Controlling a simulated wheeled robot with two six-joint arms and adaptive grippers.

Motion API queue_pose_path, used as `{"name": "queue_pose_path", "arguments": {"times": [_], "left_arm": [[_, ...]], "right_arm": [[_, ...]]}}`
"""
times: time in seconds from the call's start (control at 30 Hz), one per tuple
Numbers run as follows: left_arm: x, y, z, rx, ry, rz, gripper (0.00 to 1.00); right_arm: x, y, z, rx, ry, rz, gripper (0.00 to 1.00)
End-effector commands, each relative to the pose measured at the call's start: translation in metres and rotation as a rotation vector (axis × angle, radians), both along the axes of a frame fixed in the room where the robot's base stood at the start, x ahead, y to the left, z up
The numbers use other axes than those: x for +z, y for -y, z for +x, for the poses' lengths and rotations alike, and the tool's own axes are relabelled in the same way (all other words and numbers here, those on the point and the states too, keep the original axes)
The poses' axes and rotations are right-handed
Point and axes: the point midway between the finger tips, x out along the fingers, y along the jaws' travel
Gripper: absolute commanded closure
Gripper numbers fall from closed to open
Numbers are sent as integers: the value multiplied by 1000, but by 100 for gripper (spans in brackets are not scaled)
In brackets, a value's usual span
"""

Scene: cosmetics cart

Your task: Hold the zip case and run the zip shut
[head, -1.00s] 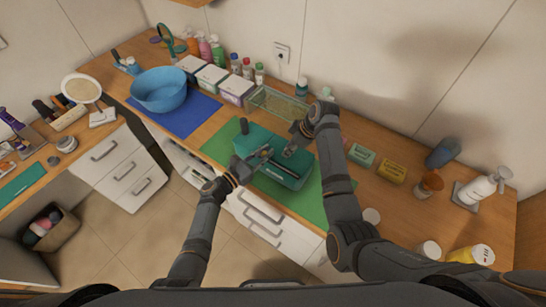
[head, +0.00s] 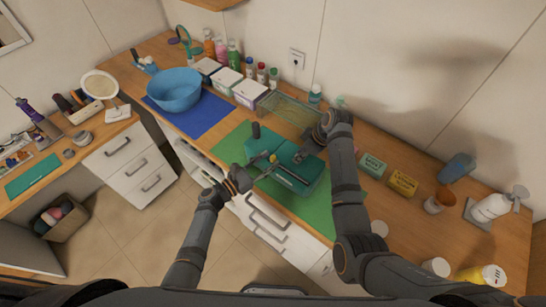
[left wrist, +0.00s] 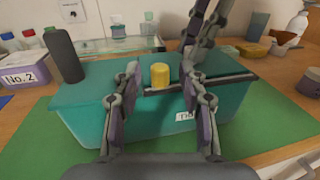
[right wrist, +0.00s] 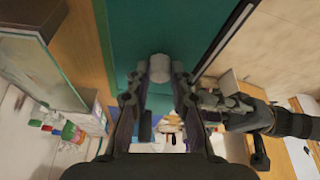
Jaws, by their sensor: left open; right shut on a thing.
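The teal zip case (head: 300,179) lies on the green mat, its white label (left wrist: 185,116) on the near side. A dark strip (left wrist: 228,79) runs along its top. A yellow upright cylinder (left wrist: 160,75), seemingly the zip pull, stands at this strip's left part; it also shows in the head view (head: 273,158). My left gripper (head: 262,170) is open, its fingers on either side of the yellow cylinder in the left wrist view, with gaps visible. My right gripper (head: 307,153) is shut on a pale grey knob (right wrist: 159,68) at the case's far side. Contact there is partly hidden.
A dark upright post (left wrist: 63,56) stands at the case's left end. A clear tray (head: 290,112) is behind the case. A blue bowl (head: 174,90) stands left; yellow (head: 403,183) and green boxes (head: 373,165) lie right. Green mat (head: 232,146) is bare beside the case.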

Motion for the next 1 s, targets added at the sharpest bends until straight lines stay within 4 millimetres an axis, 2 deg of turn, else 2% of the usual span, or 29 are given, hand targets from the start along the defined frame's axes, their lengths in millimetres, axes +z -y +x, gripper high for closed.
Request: {"name": "queue_pose_path", "arguments": {"times": [0.1, 0.33, 0.5, 0.83, 0.87, 1.0], "left_arm": [[-2, -24, -23, -1, -2, 5, 58], [-1, -56, -52, -1, -1, 4, 58], [0, -65, -61, -1, 0, 1, 58], [0, -65, -61, -1, 1, 1, 58], [0, -65, -61, -1, 1, 1, 58], [0, -65, -61, -1, 1, 1, 58]], "right_arm": [[0, -1, 0, 0, 1, 2, 100], [0, -1, 0, 0, 0, 2, 100], [0, -1, 0, 1, 0, 2, 100], [0, 0, 0, 1, 1, 2, 100], [0, 0, 0, 1, 1, 2, 76], [0, 0, 0, 0, 0, 1, 57]]}}
